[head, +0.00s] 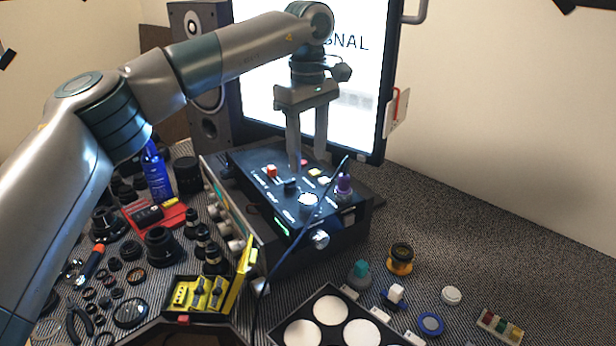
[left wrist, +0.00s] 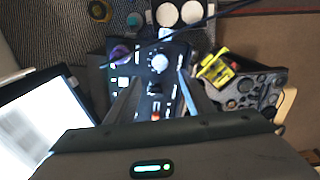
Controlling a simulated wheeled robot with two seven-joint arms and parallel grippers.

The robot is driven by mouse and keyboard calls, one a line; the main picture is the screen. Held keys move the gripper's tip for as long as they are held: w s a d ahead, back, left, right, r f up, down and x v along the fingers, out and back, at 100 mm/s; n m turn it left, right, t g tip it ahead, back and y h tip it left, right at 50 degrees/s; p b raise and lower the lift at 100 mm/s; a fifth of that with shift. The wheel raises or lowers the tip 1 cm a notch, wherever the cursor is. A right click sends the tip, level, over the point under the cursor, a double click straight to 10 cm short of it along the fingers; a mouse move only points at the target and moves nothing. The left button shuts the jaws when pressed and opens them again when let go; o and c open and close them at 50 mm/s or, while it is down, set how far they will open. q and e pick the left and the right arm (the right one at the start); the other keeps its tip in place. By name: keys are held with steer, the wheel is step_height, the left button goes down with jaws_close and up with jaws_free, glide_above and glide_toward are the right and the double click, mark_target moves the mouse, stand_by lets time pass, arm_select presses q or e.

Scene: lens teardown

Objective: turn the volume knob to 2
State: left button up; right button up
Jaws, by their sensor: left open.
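A black control box (head: 268,228) stands on the table under the screen. A round pale knob (head: 308,200) sits on its sloped top panel; it also shows in the left wrist view (left wrist: 158,63). I cannot read any label or number beside it, so I cannot tell where it points or whether it is the volume knob. My left gripper (head: 308,160) hangs from above over the panel, pointing down, fingers apart and empty. In the left wrist view (left wrist: 159,80) the pale knob lies just beyond the gap between the fingertips. My right gripper is not in view.
A purple-topped knob (head: 344,184) and a red button (head: 271,170) are near the fingers. A thin dark rod or cable crosses before the box. The lit screen (head: 345,75) stands behind. A yellow case (head: 190,293), lens parts and a tray with white discs (head: 331,311) crowd the front.

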arm_select(q)
step_height(320, 180, up, 7)
stand_by(0.3)
steer(key=shift+f, duration=0.15)
